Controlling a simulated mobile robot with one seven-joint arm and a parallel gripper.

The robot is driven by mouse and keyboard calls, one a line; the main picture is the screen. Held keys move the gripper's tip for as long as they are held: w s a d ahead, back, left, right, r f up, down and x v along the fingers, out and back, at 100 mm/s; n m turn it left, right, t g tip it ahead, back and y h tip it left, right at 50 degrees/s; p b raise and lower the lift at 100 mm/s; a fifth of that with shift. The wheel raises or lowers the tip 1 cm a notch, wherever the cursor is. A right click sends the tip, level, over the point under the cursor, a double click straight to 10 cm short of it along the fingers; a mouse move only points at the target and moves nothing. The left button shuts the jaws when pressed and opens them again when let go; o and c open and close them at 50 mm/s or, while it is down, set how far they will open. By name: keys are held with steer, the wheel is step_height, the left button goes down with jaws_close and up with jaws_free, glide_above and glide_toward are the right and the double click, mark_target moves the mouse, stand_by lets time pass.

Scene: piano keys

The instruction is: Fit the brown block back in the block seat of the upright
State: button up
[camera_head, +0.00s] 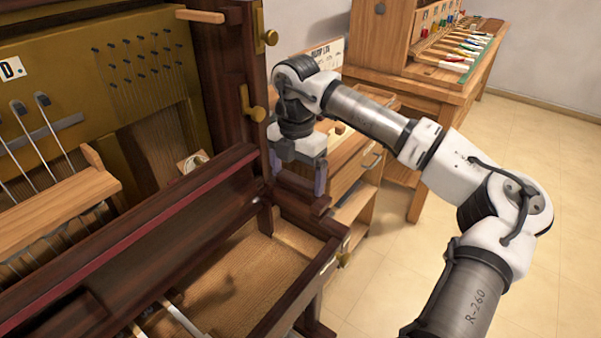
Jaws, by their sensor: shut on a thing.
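My gripper (298,178) points down at the right end of the upright (240,90), beside its dark side post. Its fingers are shut on the brown block (300,194), a dark reddish-brown piece between and below the fingertips. The block is just above or at the right end of the open key bed (235,275); I cannot tell whether it touches the wood under it. The block seat cannot be made out clearly; the gripper and block cover part of that corner.
A wooden rail (60,210) and a long dark red strip (130,235) lie left of my gripper. A drawer cabinet (355,165) and a workbench (440,80) with colourful tools stand behind. The floor at right is clear.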

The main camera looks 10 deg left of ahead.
steer(key=shift+f, duration=0.2)
steer(key=shift+f+b, duration=2.35)
steer(key=shift+f, duration=1.5)
steer(key=shift+f+b, duration=1.45)
steer(key=shift+f, duration=0.3)
steer(key=shift+f+b, duration=0.1)
steer(key=shift+b, duration=0.2)
steer(key=o, duration=1.2)
step_height(320, 180, up, 14)
steer(key=shift+f+p, duration=0.1)
steer(key=shift+p, duration=0.3)
